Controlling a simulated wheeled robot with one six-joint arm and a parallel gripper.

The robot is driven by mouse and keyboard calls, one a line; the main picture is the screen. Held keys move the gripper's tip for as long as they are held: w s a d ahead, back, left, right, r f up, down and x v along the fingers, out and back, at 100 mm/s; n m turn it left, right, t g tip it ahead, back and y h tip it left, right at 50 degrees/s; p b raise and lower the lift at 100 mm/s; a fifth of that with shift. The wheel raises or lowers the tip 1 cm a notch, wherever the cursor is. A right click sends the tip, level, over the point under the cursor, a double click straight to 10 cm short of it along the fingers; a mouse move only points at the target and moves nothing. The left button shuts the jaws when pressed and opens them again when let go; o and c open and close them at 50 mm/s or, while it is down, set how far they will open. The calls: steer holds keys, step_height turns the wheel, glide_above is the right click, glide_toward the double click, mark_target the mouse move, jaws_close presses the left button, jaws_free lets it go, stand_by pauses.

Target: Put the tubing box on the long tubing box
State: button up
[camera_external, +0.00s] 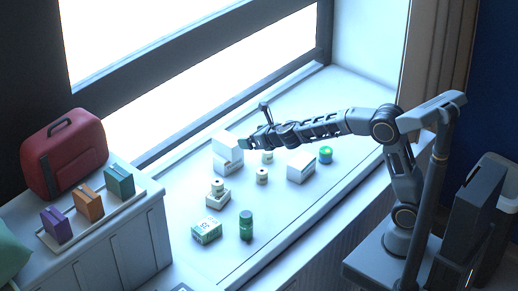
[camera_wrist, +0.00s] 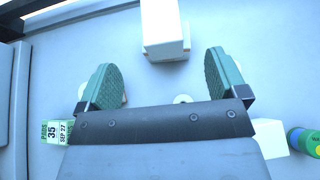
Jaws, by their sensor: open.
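Two plain white boxes stand one on the other near the window, left of my gripper in the external view.
Another white box (camera_external: 300,167) and a green-topped jar (camera_external: 325,155) stand to the right. Small rolls (camera_external: 262,175), a labelled pads box (camera_external: 206,230) and a dark green bottle (camera_external: 246,225) stand nearby. A red case (camera_external: 62,155) is on the left cabinet. The sill's right end is clear.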

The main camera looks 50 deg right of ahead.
steer(key=s+d+r+m+g+h, duration=0.2)
steer(key=s+d+m+g+h, duration=0.15)
steer(key=s+d+m, duration=1.2)
steer(key=s+a+f+m+g+y, duration=0.2)
steer(key=s+m, duration=0.6)
steer(key=m, duration=0.2)
steer(key=s+a+f+m+g+y, duration=0.1)
steer(key=s+a+f+m+g, duration=0.1)
steer(key=s+m, duration=0.7)
steer(key=shift+s+a+f+m+g+y, duration=0.2)
steer(key=shift+a+f+m+g+y, duration=0.2)
steer(key=shift+f+m+g, duration=0.25)
